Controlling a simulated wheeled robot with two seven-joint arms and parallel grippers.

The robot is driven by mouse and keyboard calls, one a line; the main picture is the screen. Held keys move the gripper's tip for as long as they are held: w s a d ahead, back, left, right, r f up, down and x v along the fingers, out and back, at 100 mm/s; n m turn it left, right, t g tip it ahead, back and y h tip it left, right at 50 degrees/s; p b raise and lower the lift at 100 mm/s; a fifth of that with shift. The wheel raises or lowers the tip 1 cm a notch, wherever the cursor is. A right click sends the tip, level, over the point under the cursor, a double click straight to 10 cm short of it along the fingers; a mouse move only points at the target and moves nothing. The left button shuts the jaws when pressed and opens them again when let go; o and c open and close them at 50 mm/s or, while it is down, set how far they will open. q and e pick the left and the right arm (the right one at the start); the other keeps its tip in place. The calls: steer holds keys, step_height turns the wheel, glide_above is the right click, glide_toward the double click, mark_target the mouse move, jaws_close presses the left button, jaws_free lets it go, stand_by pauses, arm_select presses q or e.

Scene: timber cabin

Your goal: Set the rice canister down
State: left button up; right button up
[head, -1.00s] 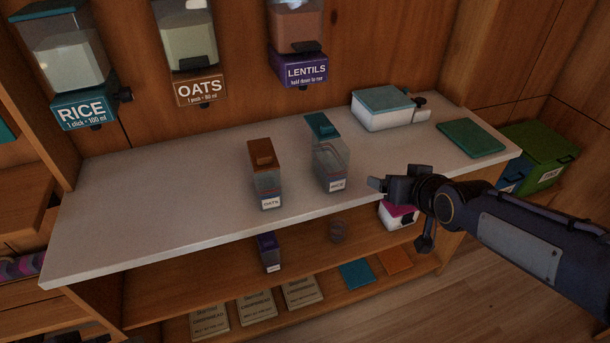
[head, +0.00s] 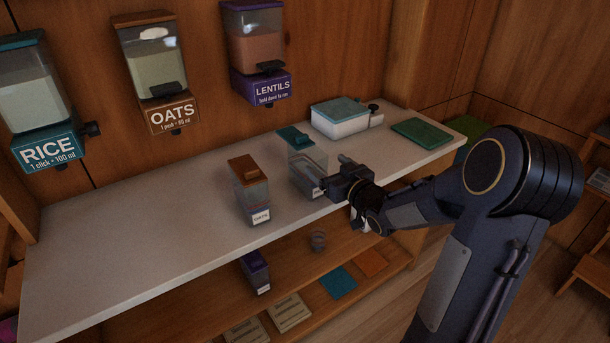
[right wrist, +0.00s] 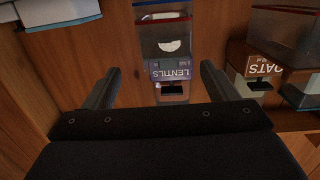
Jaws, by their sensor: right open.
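The rice canister (head: 305,162) stands upright on the pale counter (head: 150,215). It is clear, with a teal lid and a white label partly hidden by my right gripper. My right gripper (head: 331,175) is open, at the canister's right front side and low down. I cannot tell from the head view whether its fingers touch the canister. In the right wrist view the two fingers (right wrist: 160,88) are spread wide apart. My left gripper is not in view.
The brown-lidded oats canister (head: 251,188) stands just left. A white box with a teal lid (head: 340,119) and a green mat (head: 421,133) lie at the right. The rice (head: 38,95), oats (head: 155,70) and lentils (head: 255,55) dispensers hang behind. The counter's left is clear.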

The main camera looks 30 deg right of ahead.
mark_target(308, 155)
steer(key=shift+w+a+f+n+t+y, duration=0.2)
steer(key=shift+w+f+n+t+y, duration=0.1)
steer(key=shift+w+f+t, duration=0.1)
steer(key=w, duration=0.2)
steer(key=w+p, duration=0.1)
steer(key=w, duration=0.4)
steer(key=shift+w+a+f+p, duration=0.1)
steer(key=shift+w+a+p, duration=0.2)
steer(key=shift+a+p, duration=0.1)
steer(key=c, duration=1.6)
